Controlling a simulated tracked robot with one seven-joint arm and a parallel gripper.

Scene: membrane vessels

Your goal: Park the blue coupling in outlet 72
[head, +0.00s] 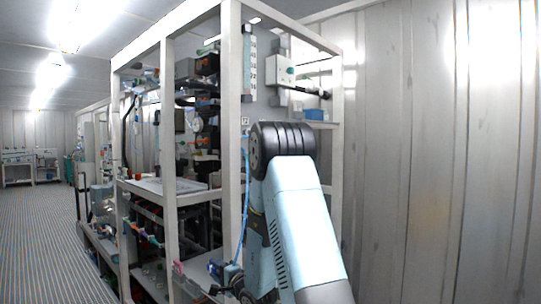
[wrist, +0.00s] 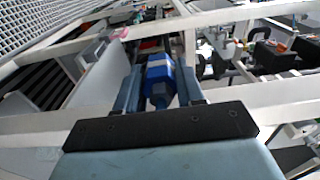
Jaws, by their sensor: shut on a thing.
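My gripper (wrist: 159,76) is shut on the blue coupling (wrist: 160,72), which sits between the two grey fingers in the wrist view. The coupling has a blue body with a pale band and a darker nut-like end toward the palm. In the head view my arm stands before the rack's near end, and I cannot make out the gripper or coupling clearly. A small label (head: 245,121) on the rack's end post seems to read 72. The outlet itself cannot be made out. A thin blue hose (head: 246,190) hangs down below the label.
A white-framed rack (head: 231,150) with shelves and equipment fills the middle of the head view. A blue box (head: 314,114) sits on its right side. A ribbed wall (head: 430,150) stands at right. Floor (head: 45,245) is free at left. White beams (wrist: 60,126) lie close around my gripper.

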